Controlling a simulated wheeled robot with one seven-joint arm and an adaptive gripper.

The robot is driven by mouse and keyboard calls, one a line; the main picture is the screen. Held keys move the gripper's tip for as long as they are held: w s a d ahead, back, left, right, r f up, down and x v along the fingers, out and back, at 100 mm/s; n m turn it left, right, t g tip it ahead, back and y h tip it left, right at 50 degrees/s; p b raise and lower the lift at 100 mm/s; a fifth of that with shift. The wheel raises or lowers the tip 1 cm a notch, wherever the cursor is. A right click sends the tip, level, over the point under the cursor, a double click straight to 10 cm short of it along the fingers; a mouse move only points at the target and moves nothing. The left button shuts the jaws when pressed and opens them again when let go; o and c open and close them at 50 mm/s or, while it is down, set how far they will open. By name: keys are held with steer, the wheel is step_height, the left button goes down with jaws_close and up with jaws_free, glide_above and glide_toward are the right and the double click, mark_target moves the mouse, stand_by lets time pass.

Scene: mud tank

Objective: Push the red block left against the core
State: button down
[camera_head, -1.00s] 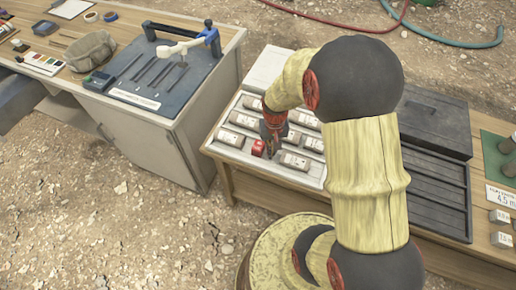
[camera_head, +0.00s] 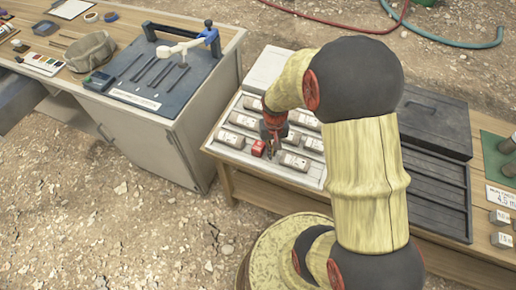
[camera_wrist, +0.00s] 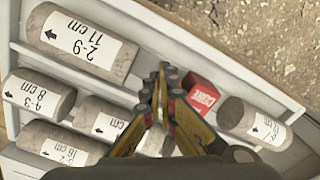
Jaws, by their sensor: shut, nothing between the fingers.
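The red block (camera_head: 258,148) lies in the near row of the white core tray (camera_head: 219,150), between two grey cores. The left core (camera_head: 231,138) is close to it; the wrist view, turned about, shows this core (camera_wrist: 255,122) at the block's right. I cannot tell whether they touch. The wrist view shows the block (camera_wrist: 203,97) with white lettering. The other core (camera_wrist: 80,45), labelled 2-9, 11 cm, lies across a gap. My gripper (camera_wrist: 168,78) is shut and empty, low in that gap, right beside the block; its tips (camera_head: 272,153) partly show in the head view.
More labelled cores (camera_wrist: 38,95) fill the tray's other rows, divided by thin walls. A dark slotted box (camera_head: 437,190) stands right of the tray. A grey cabinet (camera_head: 150,140) with tools stands at the left. The tray's near edge faces open gravel.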

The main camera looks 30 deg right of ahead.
mark_target(260, 146)
steer(key=shift+w+a, duration=0.75)
steer(key=shift+w, duration=0.25)
steer(key=shift+w+a, duration=0.75)
steer(key=shift+w, duration=0.2)
steer(key=shift+s+d+r+p, duration=1.05)
steer(key=shift+s+p, duration=0.2)
steer(key=shift+p, duration=0.15)
step_height(260, 146, up, 8)
steer(key=p, duration=0.6)
steer(key=shift+a, duration=0.1)
